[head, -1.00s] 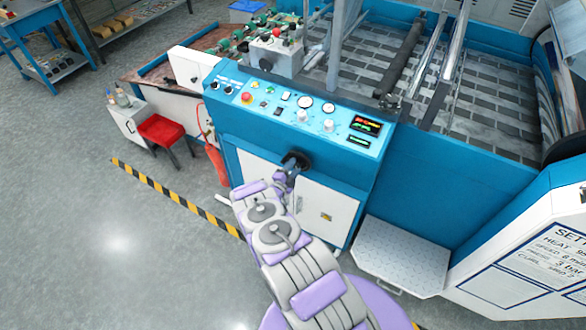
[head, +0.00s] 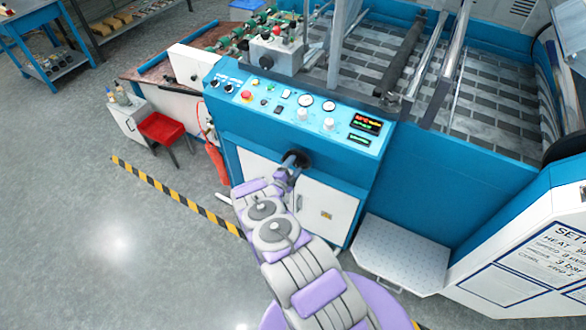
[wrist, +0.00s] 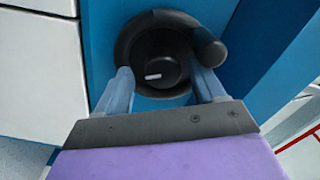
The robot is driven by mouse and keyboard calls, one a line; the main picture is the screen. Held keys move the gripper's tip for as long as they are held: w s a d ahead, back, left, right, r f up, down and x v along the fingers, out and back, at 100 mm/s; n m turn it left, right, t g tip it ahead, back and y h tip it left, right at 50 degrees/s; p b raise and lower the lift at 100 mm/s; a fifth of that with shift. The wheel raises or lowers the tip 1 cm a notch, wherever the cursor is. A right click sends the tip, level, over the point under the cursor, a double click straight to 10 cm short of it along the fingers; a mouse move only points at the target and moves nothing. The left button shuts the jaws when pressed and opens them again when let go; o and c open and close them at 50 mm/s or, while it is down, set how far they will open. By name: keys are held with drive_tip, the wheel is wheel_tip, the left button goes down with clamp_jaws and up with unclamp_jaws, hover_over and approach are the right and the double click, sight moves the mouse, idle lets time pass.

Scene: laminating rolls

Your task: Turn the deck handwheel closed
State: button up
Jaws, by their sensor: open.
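The deck handwheel (wrist: 150,50) is a black round wheel with a hub that has a short white mark and a knob handle (wrist: 209,48) at its upper right in the wrist view. It is on the blue front of the machine. In the head view the handwheel (head: 296,158) shows as a dark shape just beyond my gripper (head: 286,176). My gripper (wrist: 162,88) is open in the wrist view, with one finger at the wheel's lower left and the other below the knob. I cannot tell whether either finger touches the wheel.
A blue control panel (head: 283,122) with buttons, dials and a display is above the wheel. White cabinet doors (head: 327,207) lie below. A metal step (head: 402,254) stands at right. A red stool (head: 166,129) and fire extinguisher (head: 215,160) stand left. Open floor (head: 110,240) is at left.

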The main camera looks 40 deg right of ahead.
drive_tip(key=shift+a, duration=0.1)
drive_tip(key=p+v, duration=0.2)
drive_tip(key=v, duration=1.5)
drive_tip(key=shift+p, duration=0.3)
drive_tip(key=shift+a, duration=0.1)
